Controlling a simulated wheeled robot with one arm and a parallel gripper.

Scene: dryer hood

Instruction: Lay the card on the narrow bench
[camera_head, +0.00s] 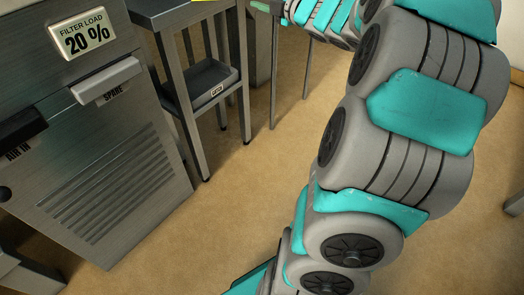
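My grey and teal arm fills the right half of the head view and reaches to the top edge. Its far links lie at the top centre. I cannot make out my gripper's fingers, and the frame cuts off that area. No card can be identified with certainty. A sliver of something yellow (204,1) shows at the top edge, above a steel table, too cropped to name. Thin grey legs (274,75) of another stand show behind my arm. Its top is mostly out of frame, so I cannot tell whether it is the narrow bench.
A steel cabinet (110,165) stands at the left with a "FILTER LOAD 20 %" plate (88,33) and a "SPARE" handle (106,80). The steel table (168,14) beside it carries a dark tray (208,82) on its lower shelf. Tan floor (225,215) is clear between cabinet and arm.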

